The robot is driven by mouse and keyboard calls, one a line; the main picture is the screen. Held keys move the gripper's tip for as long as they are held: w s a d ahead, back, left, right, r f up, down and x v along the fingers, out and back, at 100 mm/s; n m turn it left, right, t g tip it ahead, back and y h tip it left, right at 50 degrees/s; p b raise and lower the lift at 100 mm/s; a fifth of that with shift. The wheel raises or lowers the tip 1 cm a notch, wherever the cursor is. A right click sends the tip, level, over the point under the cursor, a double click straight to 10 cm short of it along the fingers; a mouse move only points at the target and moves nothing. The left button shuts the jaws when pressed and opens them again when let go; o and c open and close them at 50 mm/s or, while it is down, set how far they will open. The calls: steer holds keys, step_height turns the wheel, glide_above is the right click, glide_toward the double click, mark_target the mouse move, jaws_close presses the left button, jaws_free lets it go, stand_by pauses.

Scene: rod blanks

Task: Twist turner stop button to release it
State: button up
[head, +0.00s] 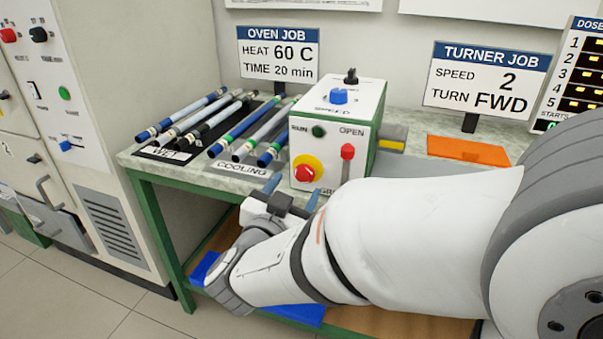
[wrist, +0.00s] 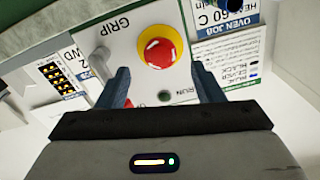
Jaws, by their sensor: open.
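The turner (head: 332,128) is a white box with green sides on the bench. Its stop button (head: 305,173) is a red mushroom head on a yellow ring, low on the front face. In the wrist view the red stop button (wrist: 160,59) shows ahead, between the fingers in the picture. My gripper (wrist: 162,88) is open and empty, its two dark blue fingers on either side of the button's outline. In the head view my gripper (head: 290,193) is in front of and below the button. I cannot tell whether the fingers touch the button.
A red-topped OPEN lever (head: 347,153) is right of the button, and a dark green RUN button (head: 319,131) is above it. A blue speed knob (head: 339,96) is on top. Rods lie on the WET and COOLING racks (head: 240,168) to the left. An orange mat (head: 468,151) lies right.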

mark_target(303, 176)
steer(key=shift+b+x, duration=0.5)
steer(key=shift+x, duration=2.05)
steer(key=shift+c, duration=0.4)
steer(key=c, duration=0.9)
